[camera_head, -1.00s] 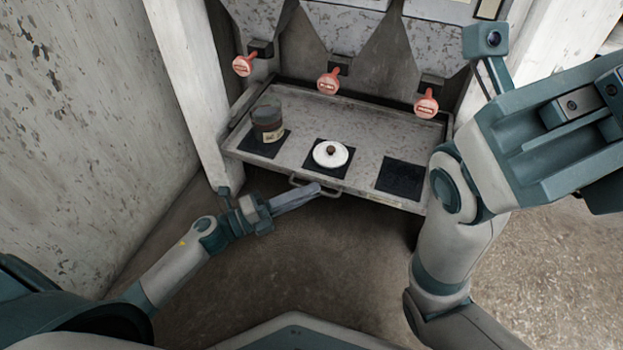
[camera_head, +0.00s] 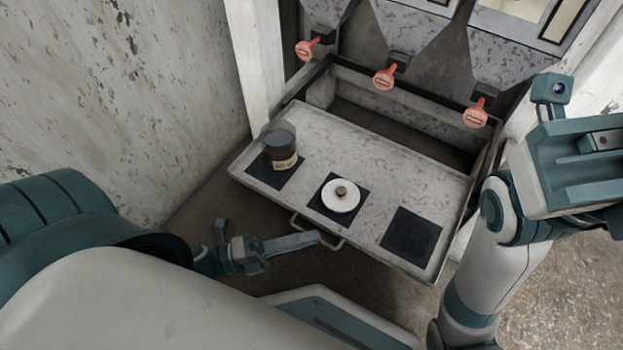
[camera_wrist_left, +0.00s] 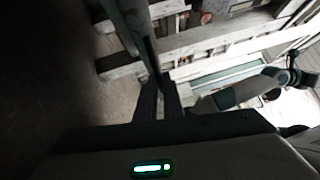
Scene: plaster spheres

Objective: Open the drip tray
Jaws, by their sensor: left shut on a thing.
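The drip tray (camera_head: 378,160) is a worn pale-grey tray under the dispensers, pulled well out, with a dark gap behind its flat top. Its thin metal handle (camera_head: 340,244) is at the middle of the front edge. My left gripper (camera_head: 316,238) reaches in from the left, its fingers shut on the handle. In the left wrist view the two dark fingers (camera_wrist_left: 159,98) lie close together; the handle between them is hard to make out. My right arm stands at the right of the head view, and its fingertips are not visible.
A dark labelled jar (camera_head: 281,146) and a white knobbed lid (camera_head: 341,196) stand on black mats on the tray; the right mat (camera_head: 410,237) is bare. Red dispenser taps (camera_head: 384,78) hang behind. A wall (camera_head: 110,90) is close on the left.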

